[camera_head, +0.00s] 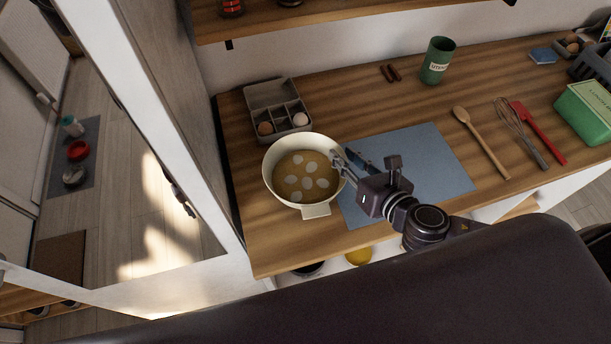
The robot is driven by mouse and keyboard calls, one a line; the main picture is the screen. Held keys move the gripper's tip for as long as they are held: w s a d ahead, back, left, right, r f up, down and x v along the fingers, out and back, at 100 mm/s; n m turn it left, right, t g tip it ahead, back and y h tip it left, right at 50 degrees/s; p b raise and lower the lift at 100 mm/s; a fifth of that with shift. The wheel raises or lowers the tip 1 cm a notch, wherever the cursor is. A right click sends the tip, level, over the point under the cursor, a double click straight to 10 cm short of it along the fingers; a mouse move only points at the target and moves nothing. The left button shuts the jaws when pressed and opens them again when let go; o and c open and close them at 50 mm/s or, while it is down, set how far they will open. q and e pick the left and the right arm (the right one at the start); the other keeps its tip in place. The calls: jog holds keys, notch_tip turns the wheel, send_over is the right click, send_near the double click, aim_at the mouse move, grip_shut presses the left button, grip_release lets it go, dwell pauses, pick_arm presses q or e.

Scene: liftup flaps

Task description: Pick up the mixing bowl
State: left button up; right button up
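The mixing bowl (324,146) is cream coloured, with a tab-like handle (316,211) at its front. It stands upright on the wooden counter and holds a tan content with several pale round pieces. My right gripper (366,161) is at the bowl's right side, over the blue mat. Its fingers look spread apart, with nothing seen between them. The left finger is at or very near the bowl's right rim; I cannot tell whether it touches. My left gripper is not in view.
A grey egg box (272,95) stands close behind the bowl. The blue mat (435,165) lies to the right, then a wooden spoon (480,143), whisk (520,130) and red spatula (540,132). A green utensil pot (437,62) stands behind. A white panel (160,110) rises at left.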

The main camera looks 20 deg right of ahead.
jog(key=shift+x, duration=1.05)
grip_shut()
